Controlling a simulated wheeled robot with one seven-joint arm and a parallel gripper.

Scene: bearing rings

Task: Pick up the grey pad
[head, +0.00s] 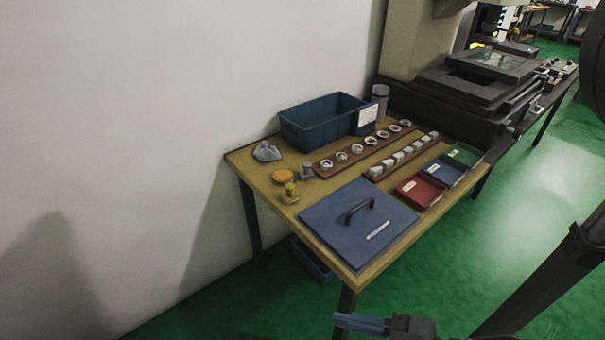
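A small grey, crumpled-looking piece (267,151) lies at the back left corner of the table, near the wall. It is the grey thing that best fits the grey pad, but I cannot tell for sure. My gripper (345,322) shows only in part at the bottom edge of the head view, below and in front of the table. It is well apart from the grey piece. Its fingers are not clear enough to tell whether they are open or shut.
On the table (268,187) are a blue bin (305,128), an orange disc (283,176), a grey stamp-like piece (307,171), a yellow one (290,194), a ring rack (325,170), a block rack (375,175), small trays (420,191) and a blue handled plate (335,225).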

